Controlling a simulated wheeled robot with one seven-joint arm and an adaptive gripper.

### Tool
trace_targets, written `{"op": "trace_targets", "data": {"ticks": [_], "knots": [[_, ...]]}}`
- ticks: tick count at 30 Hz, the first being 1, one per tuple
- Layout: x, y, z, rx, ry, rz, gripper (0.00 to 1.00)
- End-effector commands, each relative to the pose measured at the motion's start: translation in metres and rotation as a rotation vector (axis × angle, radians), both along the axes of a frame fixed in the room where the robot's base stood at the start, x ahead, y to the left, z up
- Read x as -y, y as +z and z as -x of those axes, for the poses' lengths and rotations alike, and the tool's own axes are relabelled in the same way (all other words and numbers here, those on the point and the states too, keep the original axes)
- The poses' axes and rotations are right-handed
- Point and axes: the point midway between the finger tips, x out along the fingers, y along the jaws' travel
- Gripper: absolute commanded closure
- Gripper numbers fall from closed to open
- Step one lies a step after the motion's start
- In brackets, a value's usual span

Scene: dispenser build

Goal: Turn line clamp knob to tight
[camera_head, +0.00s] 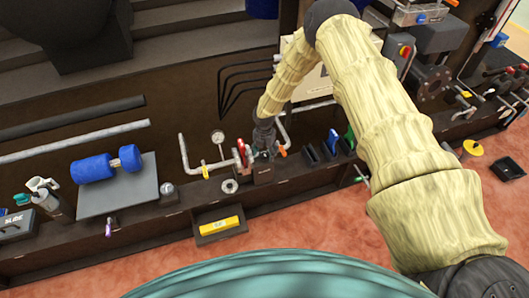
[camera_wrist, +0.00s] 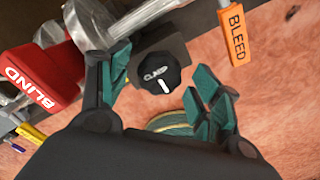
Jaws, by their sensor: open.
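The line clamp knob (camera_wrist: 159,74) is black, marked "CLAMP" with a white pointer line, and sits on a dark block in the wrist view. The pointer points down and slightly right in that view. My gripper (camera_wrist: 167,98) is open, its green-padded fingers on either side of the knob, with a gap visible at each side. In the head view my gripper (camera_head: 263,140) is at the bench by the pipework, and the knob cannot be made out there.
A red "BLIND" tag (camera_wrist: 45,90) lies left of my fingers, and an orange "BLEED" handle (camera_wrist: 236,36) is at upper right. A metal pipe (camera_wrist: 145,15) runs close above the knob. A pressure gauge (camera_head: 217,137) and yellow block (camera_head: 219,225) are nearby.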

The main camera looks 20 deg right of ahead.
Motion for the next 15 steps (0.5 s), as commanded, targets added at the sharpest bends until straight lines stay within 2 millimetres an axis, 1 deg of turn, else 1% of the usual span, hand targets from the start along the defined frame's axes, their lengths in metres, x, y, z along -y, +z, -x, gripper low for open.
{"op": "trace_targets", "data": {"ticks": [11,14,15], "knots": [[-0.0001,-0.0036,-0.0003,0.001,0.0,0.001,0.36],[0.0,-0.0035,-0.0003,0.001,0.0,0.001,0.53],[0.0,-0.0035,-0.0003,0.001,0.0,0.001,0.6]]}}
